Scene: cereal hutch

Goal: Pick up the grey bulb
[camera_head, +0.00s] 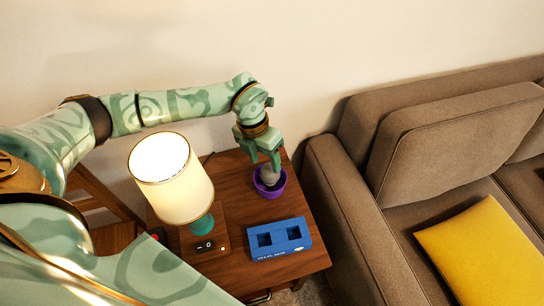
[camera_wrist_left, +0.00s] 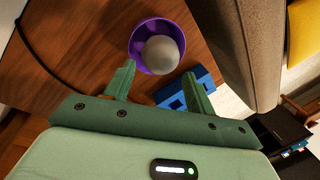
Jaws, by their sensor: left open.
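The grey bulb (camera_head: 268,175) sits in a purple bowl (camera_head: 270,190) at the back right of the wooden side table. In the left wrist view the bulb (camera_wrist_left: 160,54) shows as a round grey ball inside the purple rim (camera_wrist_left: 137,46). My left gripper (camera_head: 263,160) is just above the bowl, pointing down. Its two green fingers (camera_wrist_left: 158,82) are open, and in the wrist view the bulb appears beyond their tips, roughly between them. I see nothing held. In the head view the fingers partly hide the bulb. My right gripper is not in view.
A lit lamp (camera_head: 178,190) with a teal base stands on the table's left. A blue box with two square openings (camera_head: 279,240) lies toward the front. A brown sofa (camera_head: 345,215) with a yellow cushion (camera_head: 483,250) is close on the right. A wall is behind.

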